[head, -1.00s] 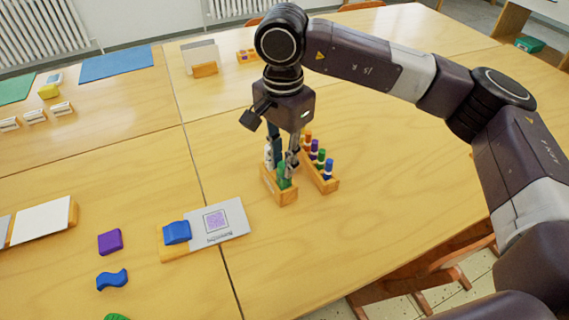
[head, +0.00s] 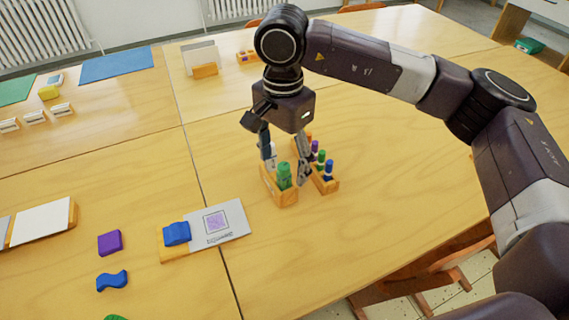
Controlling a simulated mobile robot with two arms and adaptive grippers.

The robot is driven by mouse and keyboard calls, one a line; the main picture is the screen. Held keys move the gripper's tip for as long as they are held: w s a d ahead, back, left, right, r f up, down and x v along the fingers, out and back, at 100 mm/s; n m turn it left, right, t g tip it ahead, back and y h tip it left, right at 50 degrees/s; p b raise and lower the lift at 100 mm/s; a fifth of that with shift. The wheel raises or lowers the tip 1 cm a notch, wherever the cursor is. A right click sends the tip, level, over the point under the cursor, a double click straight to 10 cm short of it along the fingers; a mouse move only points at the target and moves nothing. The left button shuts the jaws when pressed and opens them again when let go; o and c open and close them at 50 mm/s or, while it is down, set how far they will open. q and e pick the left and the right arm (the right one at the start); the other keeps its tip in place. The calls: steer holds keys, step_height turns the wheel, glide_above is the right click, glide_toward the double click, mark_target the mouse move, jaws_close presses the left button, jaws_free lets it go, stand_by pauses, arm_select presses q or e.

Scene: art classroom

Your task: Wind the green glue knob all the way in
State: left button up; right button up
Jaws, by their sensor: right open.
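The green glue stick with its knob (head: 284,175) stands upright in a small wooden holder (head: 287,197) on the table. A white stick (head: 266,151) shows partly behind it in the same holder. My right gripper (head: 284,176) points down from above, its fingers spread on either side of the green glue, apart from it and empty. The right finger is between this holder and the neighbouring rack. How far the knob is wound in is too small to tell. My left gripper is not in view.
A second wooden rack (head: 327,185) with several coloured sticks stands close on the right. A card on a wooden base (head: 177,251) with a blue block (head: 176,233) lies to the left, near a purple block (head: 110,242) and a blue wavy piece (head: 112,280). The table's right part is clear.

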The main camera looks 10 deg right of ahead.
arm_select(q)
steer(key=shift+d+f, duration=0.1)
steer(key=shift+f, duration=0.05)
arm_select(e)
steer(key=shift+f, duration=0.15)
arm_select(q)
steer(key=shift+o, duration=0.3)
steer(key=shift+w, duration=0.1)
arm_select(e)
steer(key=shift+m, duration=0.9)
arm_select(q)
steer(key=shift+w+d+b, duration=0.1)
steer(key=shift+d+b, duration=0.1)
steer(key=shift+b, duration=0.35)
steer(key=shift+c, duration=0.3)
arm_select(e)
steer(key=m, duration=0.3)
steer(key=shift+m, duration=0.3)
steer(key=m, duration=0.4)
steer(key=shift+m+b, duration=0.4)
steer(key=shift+m, duration=0.4)
steer(key=shift+w, duration=0.1)
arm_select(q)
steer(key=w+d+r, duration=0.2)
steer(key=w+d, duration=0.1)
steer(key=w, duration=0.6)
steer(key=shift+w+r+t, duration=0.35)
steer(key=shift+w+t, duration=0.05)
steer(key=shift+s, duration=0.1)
